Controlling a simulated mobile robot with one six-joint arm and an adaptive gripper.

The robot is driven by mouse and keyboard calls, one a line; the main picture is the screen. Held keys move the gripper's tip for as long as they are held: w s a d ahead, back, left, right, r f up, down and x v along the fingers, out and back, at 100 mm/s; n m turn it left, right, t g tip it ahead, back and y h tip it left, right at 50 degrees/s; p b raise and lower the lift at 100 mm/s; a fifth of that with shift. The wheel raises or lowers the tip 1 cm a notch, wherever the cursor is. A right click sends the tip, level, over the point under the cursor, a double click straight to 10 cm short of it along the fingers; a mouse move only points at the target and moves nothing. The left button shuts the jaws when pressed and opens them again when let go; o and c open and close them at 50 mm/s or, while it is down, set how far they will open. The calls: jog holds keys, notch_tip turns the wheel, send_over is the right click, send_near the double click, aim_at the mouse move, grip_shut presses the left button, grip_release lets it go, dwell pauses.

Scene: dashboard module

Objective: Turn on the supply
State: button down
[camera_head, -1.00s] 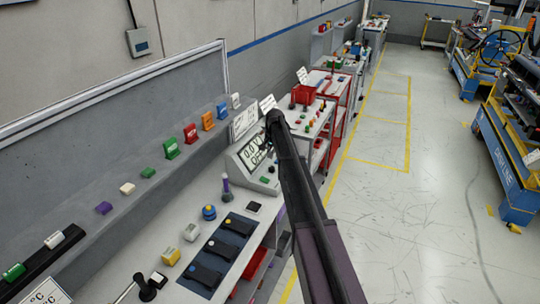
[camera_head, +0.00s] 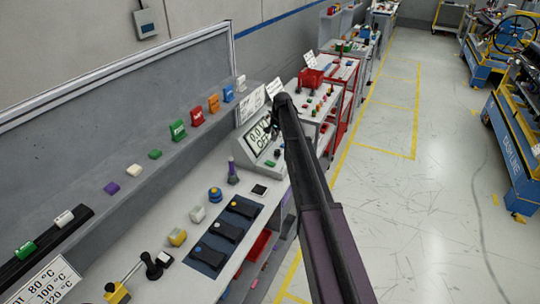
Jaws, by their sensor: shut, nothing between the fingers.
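The supply (camera_head: 252,152) is a light grey bench unit with a sloped front, standing at the far end of the near bench. Its pale display (camera_head: 259,134) shows dark characters that look like a zero reading and "OFF", partly covered by my gripper. A small green button (camera_head: 271,163) is low on its front panel. My gripper (camera_head: 272,130) is dark and shut, with nothing visible in it. It hangs in front of the right part of the display, above the green button. I cannot tell whether it touches the unit.
Left of the supply, a purple-topped post (camera_head: 233,172), a blue-yellow button (camera_head: 214,195) and dark panels (camera_head: 228,230) occupy the bench. Coloured switches line the grey ledge (camera_head: 135,185). A red bin (camera_head: 311,76) stands on a cart behind.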

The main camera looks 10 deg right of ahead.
aim_at(268, 162)
jog(key=shift+f, duration=0.25)
jog(key=f+b, duration=0.4)
jog(key=w+a+f+b, duration=0.1)
jog(key=f+b, duration=0.3)
jog(key=b, duration=0.1)
jog(key=a+f+b, duration=0.1)
jog(key=f+b, duration=0.3)
jog(key=f, duration=0.1)
jog(key=shift+w+f+b, duration=0.1)
jog(key=shift+w+b, duration=0.2)
jog(key=shift+w, duration=0.05)
dwell(0.7)
